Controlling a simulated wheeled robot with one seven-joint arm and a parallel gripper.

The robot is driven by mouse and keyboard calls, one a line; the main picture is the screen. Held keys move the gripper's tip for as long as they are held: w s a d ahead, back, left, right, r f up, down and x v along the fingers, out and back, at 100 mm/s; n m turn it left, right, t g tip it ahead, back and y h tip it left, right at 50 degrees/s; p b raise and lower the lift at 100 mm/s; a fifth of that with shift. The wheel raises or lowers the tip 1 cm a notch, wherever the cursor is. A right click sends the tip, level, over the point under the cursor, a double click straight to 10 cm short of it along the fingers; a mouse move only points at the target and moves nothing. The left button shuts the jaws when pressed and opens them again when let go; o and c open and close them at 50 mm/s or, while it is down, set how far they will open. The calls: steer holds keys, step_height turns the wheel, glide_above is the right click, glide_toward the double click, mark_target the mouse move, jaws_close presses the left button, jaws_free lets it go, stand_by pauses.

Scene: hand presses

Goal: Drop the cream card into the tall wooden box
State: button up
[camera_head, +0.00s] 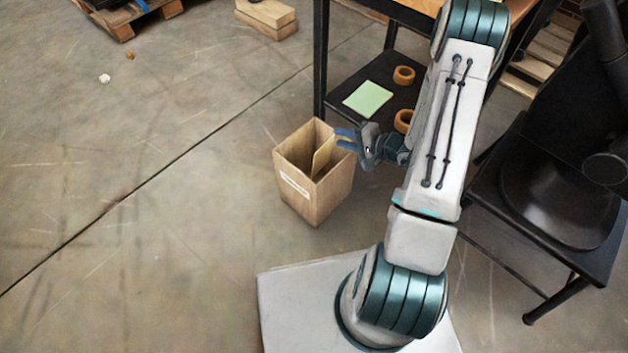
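The tall wooden box (300,200) stands on the floor left of my arm, open at the top, with a small white label on its front. The cream card (322,156) shows tilted inside the box's mouth; its lower part is hidden by the front walls. My gripper (339,139) is at the box's right rim, pointing left. Its two blue fingers look apart, with their tips beside the card's upper right edge. Whether they touch the card is too small to tell.
A black-framed table (321,60) stands behind the box; its lower shelf holds a green sheet (368,99) and tape rolls (403,75). A black press stand (560,225) is at right. Wood blocks (267,15) lie at the back. The floor at left is mostly clear.

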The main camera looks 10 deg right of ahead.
steer(key=p+v, duration=0.3)
steer(key=v, duration=1)
steer(key=shift+s+d+r, duration=0.2)
steer(key=shift+s, duration=0.1)
steer(key=s+a+r+n+g+p, duration=0.25)
steer(key=a+r+p, duration=0.25)
steer(key=r, duration=0.5)
steer(key=s+a+r+n+g+p, duration=0.15)
steer(key=a+r+g+p, duration=0.35)
steer(key=r, duration=0.5)
steer(key=s+a+r+n+g+p, duration=0.2)
steer(key=a+r+n+p, duration=0.15)
steer(key=r+p, duration=0.45)
steer(key=s+r+h+p, duration=0.2)
steer(key=r+h+p, duration=0.1)
steer(key=r, duration=0.6)
steer(key=s+r+n+t+h+p, duration=0.1)
steer(key=s+r+h+p, duration=0.1)
steer(key=r+p, duration=0.4)
steer(key=s+a+r+n+t+h+p, duration=0.1)
steer(key=r+h+p, duration=0.3)
steer(key=r, duration=0.9)
steer(key=shift+s+h, duration=0.4)
steer(key=shift+s, duration=0.5)
steer(key=shift+a+n+t, duration=0.1)
steer(key=shift+n+t, duration=0.15)
